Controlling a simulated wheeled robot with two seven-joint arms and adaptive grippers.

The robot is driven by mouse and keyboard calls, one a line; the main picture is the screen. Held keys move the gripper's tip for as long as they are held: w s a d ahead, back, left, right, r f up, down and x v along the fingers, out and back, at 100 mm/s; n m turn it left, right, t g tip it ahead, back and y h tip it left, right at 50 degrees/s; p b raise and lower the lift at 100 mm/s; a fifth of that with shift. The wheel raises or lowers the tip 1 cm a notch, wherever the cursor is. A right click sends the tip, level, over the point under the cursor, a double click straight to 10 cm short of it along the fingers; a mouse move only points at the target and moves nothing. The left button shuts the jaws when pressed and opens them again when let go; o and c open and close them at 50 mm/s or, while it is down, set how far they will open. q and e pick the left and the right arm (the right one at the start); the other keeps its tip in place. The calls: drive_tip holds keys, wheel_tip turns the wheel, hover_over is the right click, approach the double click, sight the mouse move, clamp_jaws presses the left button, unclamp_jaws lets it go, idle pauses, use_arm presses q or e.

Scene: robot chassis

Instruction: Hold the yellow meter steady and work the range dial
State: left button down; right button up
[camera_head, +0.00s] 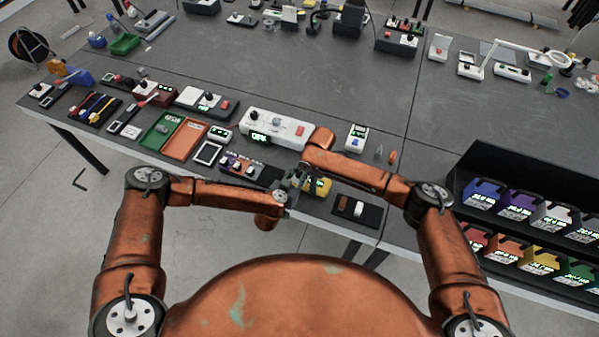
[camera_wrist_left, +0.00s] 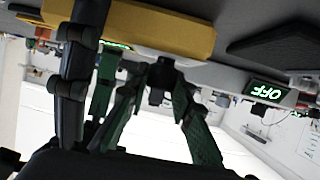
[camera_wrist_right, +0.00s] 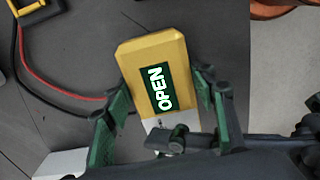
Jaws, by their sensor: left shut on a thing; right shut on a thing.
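The yellow meter (camera_head: 320,187) is near the bench's front edge, between my two arms. In the right wrist view the meter (camera_wrist_right: 136,57) has a lit display reading OPEN. My right gripper (camera_wrist_right: 163,92) has its green-padded fingers on either side of the meter body and is shut on it. In the left wrist view the yellow body (camera_wrist_left: 150,28) crosses the top, with the dark range dial (camera_wrist_left: 160,72) on its face. My left gripper (camera_wrist_left: 160,85) has its green fingers converging on the dial and is shut on it. The fingers partly hide the dial's setting.
A white unit with a green display (camera_head: 285,128) stands just behind. A dark tray (camera_head: 357,210) lies to the right. A rack of coloured display boxes (camera_head: 530,215) stands at far right. Red and black cables (camera_wrist_right: 55,95) lie beside the meter. The bench centre is fairly clear.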

use_arm(q)
drive_tip(key=shift+s+d+n+y, duration=0.25)
drive_tip(key=shift+d+n+y, duration=0.2)
drive_tip(key=shift+n+y, duration=0.35)
drive_tip(key=shift+w+a+r+n+t+y, duration=0.1)
drive_tip(key=shift+w+a+n+t+y, duration=0.1)
drive_tip(key=shift+n+y, duration=0.25)
drive_tip(key=shift+w+a+n+t+y, duration=0.1)
drive_tip(key=shift+n+t+y, duration=0.1)
drive_tip(key=shift+n+y, duration=0.2)
drive_tip(key=shift+a+y, duration=0.15)
drive_tip(key=shift+y, duration=0.3)
drive_tip(key=c, duration=1.7)
unclamp_jaws()
drive_tip(key=shift+s, duration=0.1)
drive_tip(key=shift+o, duration=0.2)
drive_tip(key=shift+h, duration=0.3)
